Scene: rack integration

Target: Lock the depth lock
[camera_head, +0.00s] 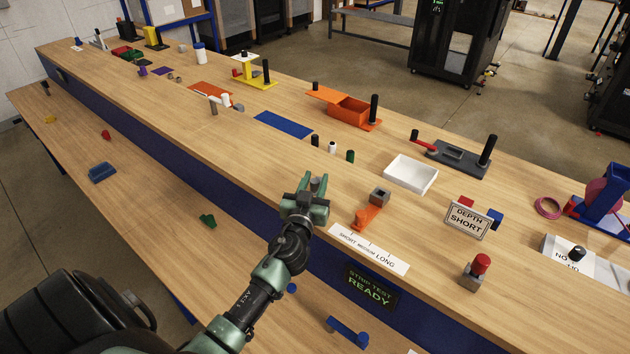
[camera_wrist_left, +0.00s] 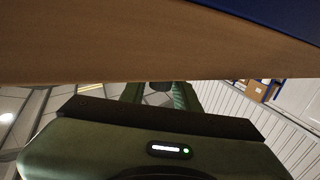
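A sign (camera_head: 467,220) reading "DEPTH SHORT" stands on the bench. In front of it is a grey block with a red knob (camera_head: 481,264). An orange slider (camera_head: 367,217) with a grey block (camera_head: 380,196) lies behind a white scale strip (camera_head: 369,248) marked short, medium, long. I cannot tell which part is the depth lock. My left gripper (camera_head: 317,186) is at the bench's near edge, left of the orange slider. Its fingers look apart in the left wrist view (camera_wrist_left: 160,92). A small dark cylinder shows between them; I cannot tell whether they touch it. My right gripper is out of view.
A white tray (camera_head: 411,175), dark fixture with posts (camera_head: 461,158) and orange box (camera_head: 350,110) stand farther back. A blue mat (camera_head: 284,125) lies behind my gripper. A display (camera_head: 371,287) on the bench front reads "STRIP TEST READY". A lower wooden shelf (camera_head: 150,200) runs in front.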

